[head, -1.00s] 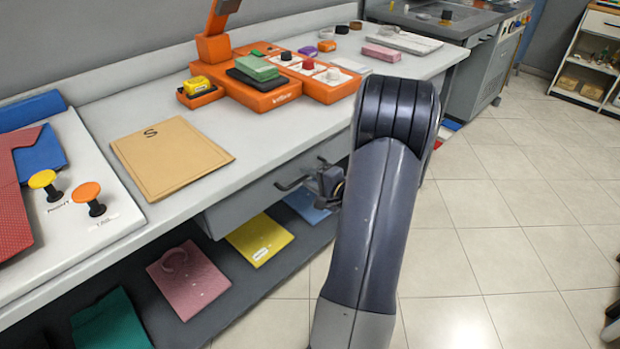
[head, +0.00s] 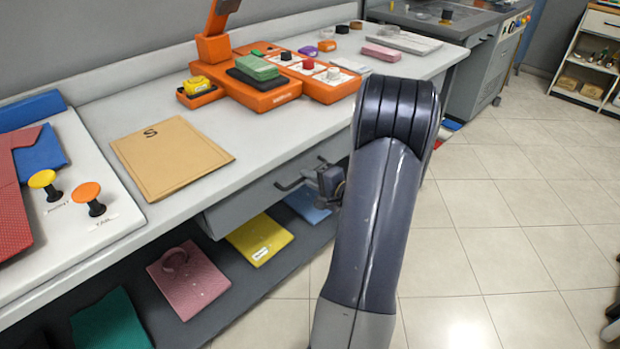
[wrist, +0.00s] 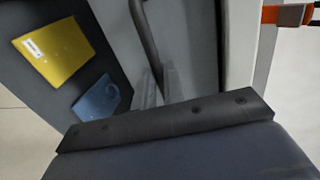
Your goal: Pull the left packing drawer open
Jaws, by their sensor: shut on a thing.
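The left packing drawer (head: 245,202) is a grey front under the white counter and looks closed. Its dark bar handle (head: 290,184) stands out from the front; it also shows as a curved bar in the wrist view (wrist: 145,38). My gripper (head: 318,182) is at the handle, shut on it, and is partly hidden behind my arm in the head view. In the wrist view the grey fingers (wrist: 160,88) meet the lower end of the visible bar. The right part of the drawer front is hidden by my arm.
The counter (head: 275,150) carries a brown folder (head: 170,157) and an orange device (head: 262,98). A low shelf below holds yellow (head: 260,238), pink (head: 188,280) and blue (head: 307,204) packets.

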